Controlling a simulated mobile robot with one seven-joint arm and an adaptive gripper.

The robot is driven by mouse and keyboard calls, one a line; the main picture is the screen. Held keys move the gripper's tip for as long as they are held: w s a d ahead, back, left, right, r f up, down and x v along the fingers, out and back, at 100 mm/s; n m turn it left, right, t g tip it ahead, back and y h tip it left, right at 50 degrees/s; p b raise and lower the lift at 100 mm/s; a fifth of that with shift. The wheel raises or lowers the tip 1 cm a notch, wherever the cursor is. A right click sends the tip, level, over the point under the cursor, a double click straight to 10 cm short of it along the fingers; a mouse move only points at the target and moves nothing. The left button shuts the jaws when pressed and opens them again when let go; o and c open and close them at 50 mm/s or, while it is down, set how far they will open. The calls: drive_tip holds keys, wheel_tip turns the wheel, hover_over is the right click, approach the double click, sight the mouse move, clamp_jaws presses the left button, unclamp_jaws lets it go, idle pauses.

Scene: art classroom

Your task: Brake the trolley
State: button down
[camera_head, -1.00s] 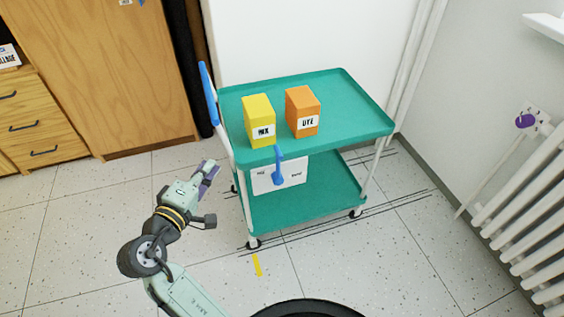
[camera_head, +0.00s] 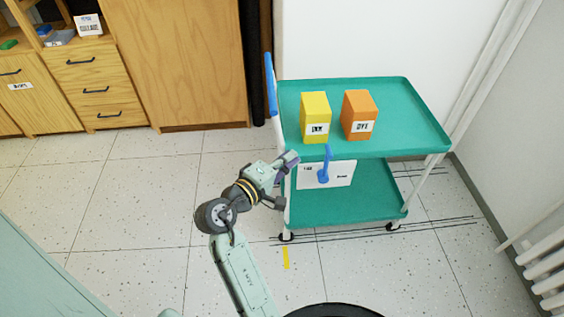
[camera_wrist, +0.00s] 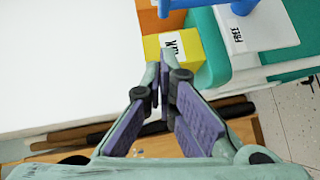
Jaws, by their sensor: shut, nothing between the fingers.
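The teal two-shelf trolley (camera_head: 400,140) stands against the white wall on white legs. A blue lever (camera_head: 323,165) hangs down at its front edge, before a white label plate (camera_head: 342,173). The plate has small text at its left and right. In the wrist view the blue lever (camera_wrist: 262,22) is at the top right, cut by the frame edge, and the plate (camera_wrist: 275,28) reads "FREE". My gripper (camera_head: 292,158) is just left of the plate, near the trolley's front left leg, apart from the lever. Its purple fingers (camera_wrist: 160,85) are shut and empty.
A yellow box (camera_head: 315,115) labelled INK and an orange box (camera_head: 359,114) labelled DYE stand on the top shelf. A blue push handle (camera_head: 270,85) rises at the trolley's left. Wooden cabinets (camera_head: 185,65) are behind left, a radiator (camera_head: 545,282) right. Floor at left is clear.

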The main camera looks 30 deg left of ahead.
drive_tip(key=w+d+f+p, duration=0.1)
drive_tip(key=w+d, duration=0.3)
drive_tip(key=w, duration=0.2)
drive_tip(key=shift+w+f, duration=0.2)
drive_tip(key=shift+w, duration=0.05)
drive_tip(key=shift+r+p, duration=0.1)
drive_tip(key=shift+p, duration=0.25)
